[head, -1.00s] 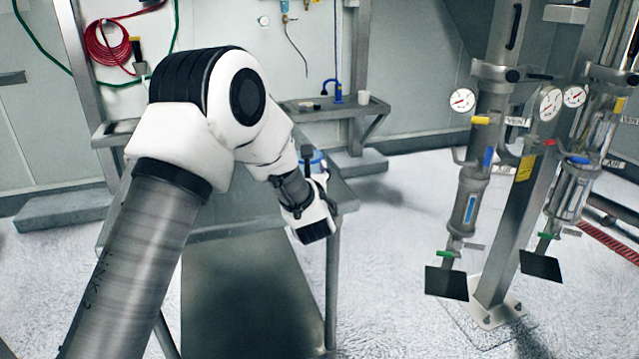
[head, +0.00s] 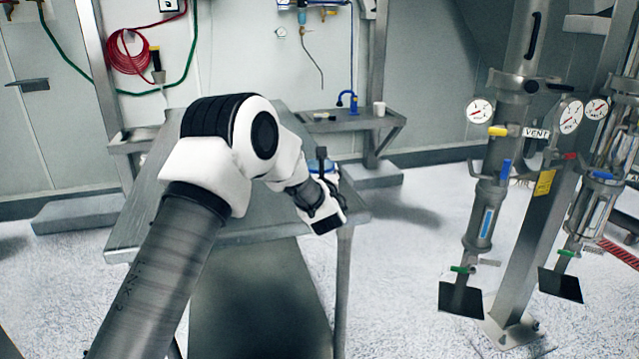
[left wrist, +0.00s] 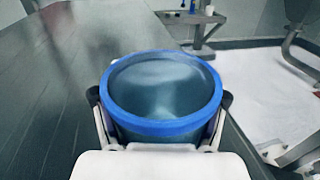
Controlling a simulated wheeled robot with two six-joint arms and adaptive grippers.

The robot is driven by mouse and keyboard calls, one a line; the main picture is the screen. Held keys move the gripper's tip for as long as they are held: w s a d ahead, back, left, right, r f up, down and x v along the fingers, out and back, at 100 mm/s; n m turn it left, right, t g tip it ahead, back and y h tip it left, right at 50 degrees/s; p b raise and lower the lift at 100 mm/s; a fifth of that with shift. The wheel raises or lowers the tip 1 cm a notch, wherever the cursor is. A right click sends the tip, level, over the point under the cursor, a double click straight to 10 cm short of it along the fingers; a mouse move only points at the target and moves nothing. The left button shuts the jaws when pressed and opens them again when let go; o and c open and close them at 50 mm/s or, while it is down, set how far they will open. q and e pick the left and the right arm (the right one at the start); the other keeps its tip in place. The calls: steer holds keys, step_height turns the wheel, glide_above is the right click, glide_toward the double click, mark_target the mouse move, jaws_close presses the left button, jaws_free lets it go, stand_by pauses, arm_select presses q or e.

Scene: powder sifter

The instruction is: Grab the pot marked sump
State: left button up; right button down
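A pot with a bright blue rim (left wrist: 163,128) and a shiny, empty-looking inside fills the middle of the left wrist view. My left gripper (left wrist: 160,103) has one finger on each side of the pot, close against its wall just under the rim. I cannot tell whether the fingers press on it. In the head view my left gripper (head: 325,190) is at the right end of the metal table, and a bit of the blue pot (head: 322,166) shows behind it. My wrist hides most of the pot. No marking is readable. My right gripper is not in view.
The metal table (head: 150,215) is otherwise mostly bare. Pipework with gauges (head: 480,111) stands at right. Open floor (head: 410,270) lies between.

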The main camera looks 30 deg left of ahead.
arm_select(q)
steer(key=c, duration=0.3)
steer(key=shift+c, duration=0.2)
